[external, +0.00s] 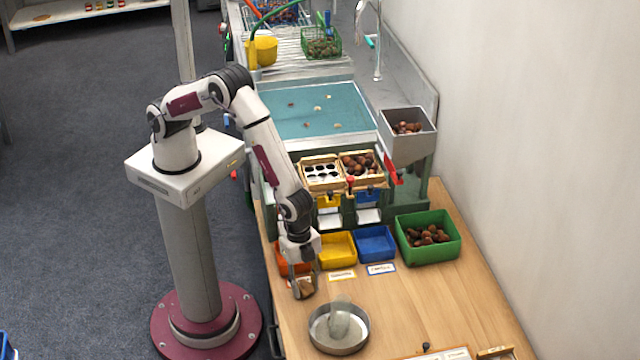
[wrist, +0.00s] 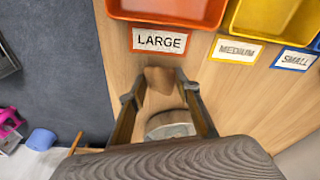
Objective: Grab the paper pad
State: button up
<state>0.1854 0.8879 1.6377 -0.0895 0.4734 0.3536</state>
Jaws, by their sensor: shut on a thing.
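My gripper (external: 303,284) points down over the wooden table, just in front of the orange bin. It is shut on a small tan-brown thing (external: 306,288), which I take to be the paper pad. In the wrist view the brown pad (wrist: 160,79) shows between the fingers of my gripper (wrist: 160,98), below the LARGE label. Its lower part and exact shape are hard to make out. I cannot tell whether it touches the table.
A round metal pan (external: 314,335) with a pale, translucent thing in it stands just right of my gripper. Orange (wrist: 190,14), yellow (external: 338,247) and blue (external: 375,243) bins line the table behind. A green bin (external: 414,262) holds chestnuts.

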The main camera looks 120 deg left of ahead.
aim_at(305, 284)
jog(key=shift+r, duration=4.8)
